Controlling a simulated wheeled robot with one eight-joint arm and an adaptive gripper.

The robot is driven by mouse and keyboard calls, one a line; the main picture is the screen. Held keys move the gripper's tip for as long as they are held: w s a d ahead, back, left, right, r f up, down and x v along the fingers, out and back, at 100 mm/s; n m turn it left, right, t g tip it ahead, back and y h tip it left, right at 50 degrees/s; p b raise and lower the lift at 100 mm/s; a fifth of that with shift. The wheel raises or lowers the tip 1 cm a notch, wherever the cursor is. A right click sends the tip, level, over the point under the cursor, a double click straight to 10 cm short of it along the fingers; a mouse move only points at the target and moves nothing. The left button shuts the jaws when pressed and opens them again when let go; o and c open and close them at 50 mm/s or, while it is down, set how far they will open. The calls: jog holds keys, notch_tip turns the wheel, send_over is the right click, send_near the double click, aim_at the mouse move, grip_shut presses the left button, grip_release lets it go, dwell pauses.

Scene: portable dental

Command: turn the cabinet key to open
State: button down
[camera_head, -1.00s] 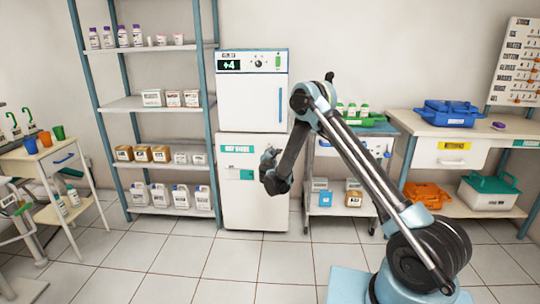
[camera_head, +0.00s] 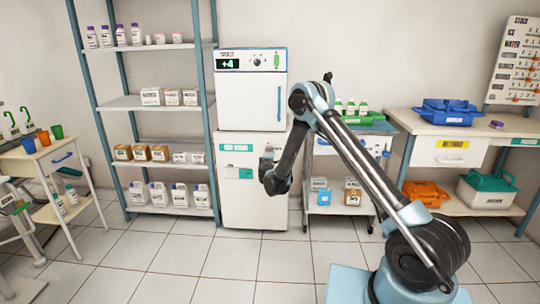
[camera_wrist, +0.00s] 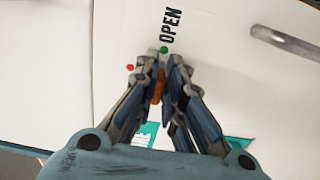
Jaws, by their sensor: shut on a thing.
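The lower white cabinet (camera_head: 240,205) with teal labels stands below a white unit in the head view. My gripper (camera_head: 268,163) is at its front, near the right side. In the wrist view my gripper (camera_wrist: 160,66) is shut on the key (camera_wrist: 157,88), a narrow orange-brown piece between the fingers. The key's upper end points roughly toward a green dot (camera_wrist: 163,50) beside the black word OPEN (camera_wrist: 172,25). A red dot (camera_wrist: 130,67) lies to the left of the fingers. The fingers hide the lock and much of the key. The door looks shut.
A grey metal handle (camera_wrist: 285,42) is on the white front at the right of the wrist view. In the head view a shelf rack (camera_head: 150,103) stands left of the cabinet and a cart (camera_head: 340,150) stands to its right. The tiled floor in front is clear.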

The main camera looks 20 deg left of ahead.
jog(key=shift+w+d+f, duration=0.1)
jog(key=shift+d, duration=0.15)
jog(key=c, duration=1.8)
grip_release()
jog(key=shift+c, duration=0.2)
jog(key=shift+o, duration=0.7)
jog(key=shift+a, duration=0.15)
jog(key=v, duration=1.2)
jog(key=shift+f, duration=0.1)
